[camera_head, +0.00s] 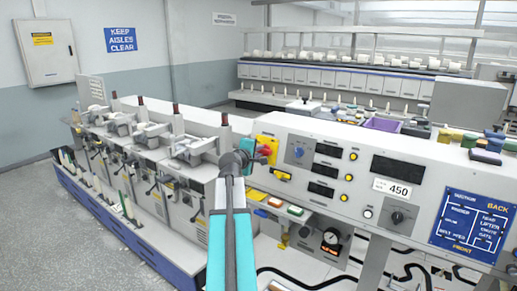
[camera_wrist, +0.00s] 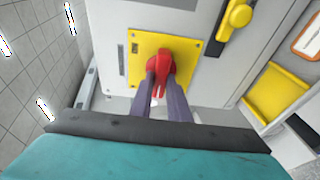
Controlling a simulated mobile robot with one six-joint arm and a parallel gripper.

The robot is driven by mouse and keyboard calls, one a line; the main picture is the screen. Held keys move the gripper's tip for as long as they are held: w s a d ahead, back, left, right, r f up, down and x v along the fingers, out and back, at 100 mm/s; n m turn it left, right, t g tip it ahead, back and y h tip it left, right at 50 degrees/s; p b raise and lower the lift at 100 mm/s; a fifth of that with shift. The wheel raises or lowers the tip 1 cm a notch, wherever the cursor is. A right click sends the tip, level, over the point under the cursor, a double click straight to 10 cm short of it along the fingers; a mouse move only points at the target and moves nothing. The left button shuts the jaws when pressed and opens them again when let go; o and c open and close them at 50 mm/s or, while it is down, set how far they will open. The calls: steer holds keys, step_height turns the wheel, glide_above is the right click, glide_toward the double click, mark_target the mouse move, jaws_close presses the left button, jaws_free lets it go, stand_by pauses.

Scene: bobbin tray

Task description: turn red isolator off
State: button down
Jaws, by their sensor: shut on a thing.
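The red isolator (camera_wrist: 159,60) is a red rotary handle on a yellow square plate (camera_wrist: 190,47), seen at the upper middle of the wrist view. My gripper (camera_wrist: 160,80) is shut on the red handle, one dark finger on each side of it. In the head view the red isolator (camera_head: 265,150) shows in small part at the left end of the grey control panel, on its yellow plate (camera_head: 268,140). My gripper (camera_head: 247,149) reaches it there from the left and hides part of it.
A yellow handle (camera_wrist: 238,14) sits right of the isolator plate in the wrist view. A row of winding units (camera_head: 150,140) stands to the left. Open floor (camera_head: 60,235) lies at far left.

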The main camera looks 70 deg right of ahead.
stand_by(0.4)
steer(key=c, duration=1.7)
jaws_free()
steer(key=shift+a, duration=0.15)
steer(key=shift+b+v, duration=2.15)
steer(key=shift+v, duration=4.65)
